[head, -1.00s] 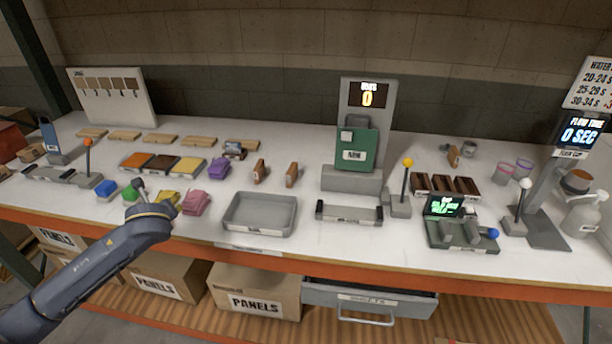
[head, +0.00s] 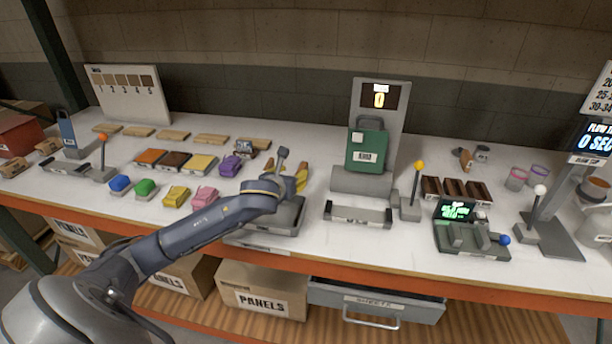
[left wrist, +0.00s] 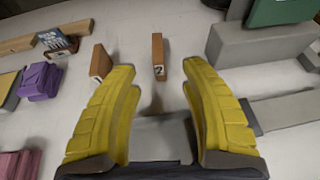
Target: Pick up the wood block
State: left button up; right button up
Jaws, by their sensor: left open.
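Two small upright wood blocks show in the left wrist view. One wood block (left wrist: 158,55) stands ahead, in line with the gap between my fingertips; the other wood block (left wrist: 101,63) with a numbered end stands to its left. My left gripper (left wrist: 160,76) is open with yellow fingers and nothing between them. In the head view my left gripper (head: 287,172) hangs over the table just behind the grey tray, and it and its arm largely hide these blocks. My right gripper is not in view.
The grey tray (head: 291,213) lies below my left wrist. Purple (head: 230,166), yellow and pink pieces sit to the left. A grey stand with a green panel (head: 367,148) rises close on the right. Several flat wood strips (head: 174,134) lie at the back.

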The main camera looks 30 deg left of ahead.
aim_at(301, 169)
pick_arm(q)
jog(key=x, duration=0.8)
jog(key=shift+f, duration=0.1)
jog(key=shift+x, duration=2.7)
jog(key=shift+o, duration=0.4)
jog(key=shift+s+a+f, duration=0.1)
jog(key=shift+s+a, duration=0.05)
jog(key=shift+a, duration=0.05)
grip_shut()
